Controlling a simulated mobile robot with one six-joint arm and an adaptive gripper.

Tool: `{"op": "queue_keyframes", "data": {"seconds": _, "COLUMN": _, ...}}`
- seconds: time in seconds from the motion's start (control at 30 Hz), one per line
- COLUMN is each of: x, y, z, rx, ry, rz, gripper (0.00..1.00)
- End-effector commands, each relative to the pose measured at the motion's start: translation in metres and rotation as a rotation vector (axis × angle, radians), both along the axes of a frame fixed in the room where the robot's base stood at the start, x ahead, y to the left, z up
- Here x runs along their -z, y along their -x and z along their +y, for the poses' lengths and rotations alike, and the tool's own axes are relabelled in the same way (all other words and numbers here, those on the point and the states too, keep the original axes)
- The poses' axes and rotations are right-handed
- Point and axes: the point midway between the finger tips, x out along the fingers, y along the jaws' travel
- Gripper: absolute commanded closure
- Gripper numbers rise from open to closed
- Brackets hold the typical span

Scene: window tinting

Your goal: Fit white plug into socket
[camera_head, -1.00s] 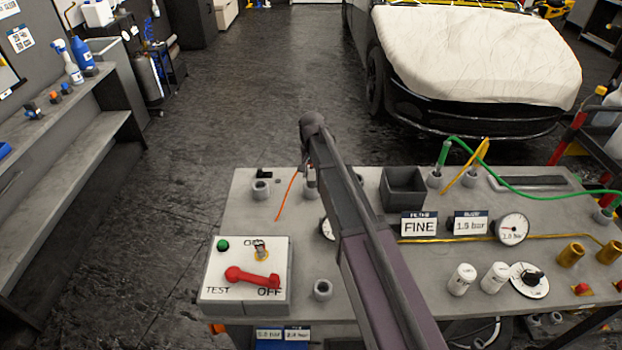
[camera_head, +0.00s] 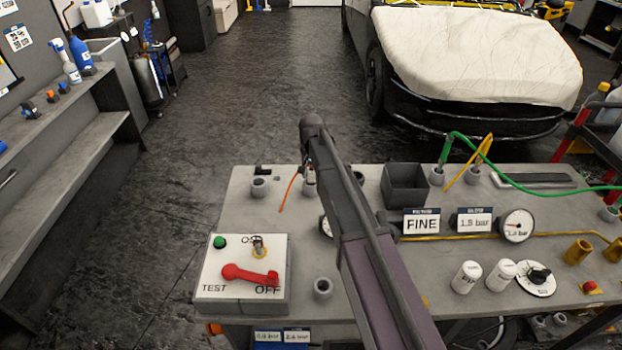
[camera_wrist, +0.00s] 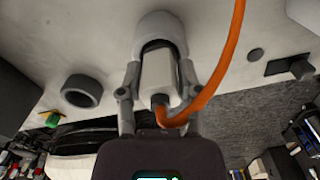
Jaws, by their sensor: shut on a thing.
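The white plug (camera_wrist: 156,72) with an orange cable (camera_wrist: 215,75) is between the fingers of my gripper (camera_wrist: 160,78) in the wrist view. My gripper is shut on it. The plug's far end lies at the dark opening of a grey round socket (camera_wrist: 160,25); how deep it sits inside, I cannot tell. In the head view my arm hides most of the gripper; the orange cable (camera_head: 290,190) shows just left of it.
Another grey socket (camera_wrist: 82,91) stands to the left in the wrist view. On the bench, the head view shows a switch box (camera_head: 240,285) with a red lever, a dark open bin (camera_head: 405,185), and green and yellow hoses (camera_head: 520,182). A gauge (camera_head: 516,228) stands right.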

Motion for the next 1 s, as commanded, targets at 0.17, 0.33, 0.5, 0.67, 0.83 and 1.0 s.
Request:
{"op": "queue_keyframes", "data": {"seconds": 0.17, "x": 0.0012, "y": 0.0001, "z": 0.0002, "rx": 0.000, "ry": 0.000, "rz": 0.000, "gripper": 1.00}}
{"op": "queue_keyframes", "data": {"seconds": 0.33, "x": 0.0011, "y": 0.0001, "z": 0.0003, "rx": 0.000, "ry": 0.000, "rz": 0.000, "gripper": 1.00}}
{"op": "queue_keyframes", "data": {"seconds": 0.5, "x": 0.0050, "y": 0.0002, "z": 0.0005, "rx": -0.001, "ry": 0.000, "rz": 0.000, "gripper": 1.00}}
{"op": "queue_keyframes", "data": {"seconds": 0.67, "x": 0.0039, "y": 0.0001, "z": 0.0005, "rx": -0.001, "ry": 0.000, "rz": 0.000, "gripper": 0.20}}
{"op": "queue_keyframes", "data": {"seconds": 0.83, "x": 0.0039, "y": 0.0002, "z": 0.0006, "rx": -0.001, "ry": 0.000, "rz": 0.000, "gripper": 0.20}}
{"op": "queue_keyframes", "data": {"seconds": 1.0, "x": 0.0039, "y": 0.0002, "z": 0.0006, "rx": -0.001, "ry": 0.000, "rz": 0.000, "gripper": 0.20}}
